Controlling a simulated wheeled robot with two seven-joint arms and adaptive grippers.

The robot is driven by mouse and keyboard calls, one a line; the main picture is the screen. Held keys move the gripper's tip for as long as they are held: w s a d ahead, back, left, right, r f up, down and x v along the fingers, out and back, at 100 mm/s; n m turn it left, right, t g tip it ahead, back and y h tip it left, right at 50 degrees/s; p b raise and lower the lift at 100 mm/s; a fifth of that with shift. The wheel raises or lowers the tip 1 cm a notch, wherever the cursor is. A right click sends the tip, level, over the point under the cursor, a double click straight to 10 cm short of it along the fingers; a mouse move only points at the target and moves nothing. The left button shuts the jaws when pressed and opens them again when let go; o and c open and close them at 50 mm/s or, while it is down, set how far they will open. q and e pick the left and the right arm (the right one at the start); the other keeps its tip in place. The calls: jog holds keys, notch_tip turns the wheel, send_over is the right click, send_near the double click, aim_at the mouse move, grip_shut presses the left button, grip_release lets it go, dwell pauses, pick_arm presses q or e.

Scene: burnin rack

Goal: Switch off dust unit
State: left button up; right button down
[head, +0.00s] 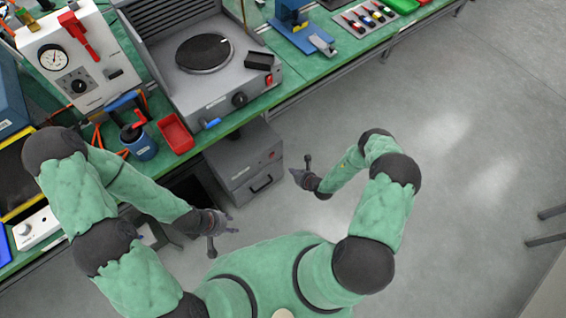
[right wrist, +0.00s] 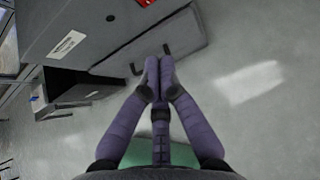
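A grey cabinet (head: 232,160) with a pale label stands on the floor under the bench edge. It seems to be the dust unit; I cannot read the label. Its front has a small red switch (head: 271,156) and a dark handle (head: 262,184). In the right wrist view the red switch (right wrist: 146,3) is cut by the top edge, and its setting is unclear. My right gripper (head: 297,176) is in front and to the right of the cabinet, apart from it; its fingers (right wrist: 159,65) look shut and empty. My left gripper (head: 232,224) is below the cabinet; its opening is unclear.
A grey bench machine (head: 170,20) with a round disc and its own red switch (head: 268,79) stands above the cabinet. A red tray (head: 175,134), a blue cup (head: 141,145) and a gauge box (head: 85,90) are on the green bench. The floor to the right is clear.

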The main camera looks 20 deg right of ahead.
jog(key=b, duration=0.5)
send_near(274, 156)
notch_tip(274, 156, down, 4)
jog(key=w, duration=0.1)
jog(key=w+a, duration=0.1)
jog(key=w, duration=0.1)
jog(key=shift+w+a+r+b, duration=0.3)
jog(key=shift+w+a+b, duration=0.05)
jog(key=shift+a, duration=0.05)
jog(key=shift+w+d, duration=0.1)
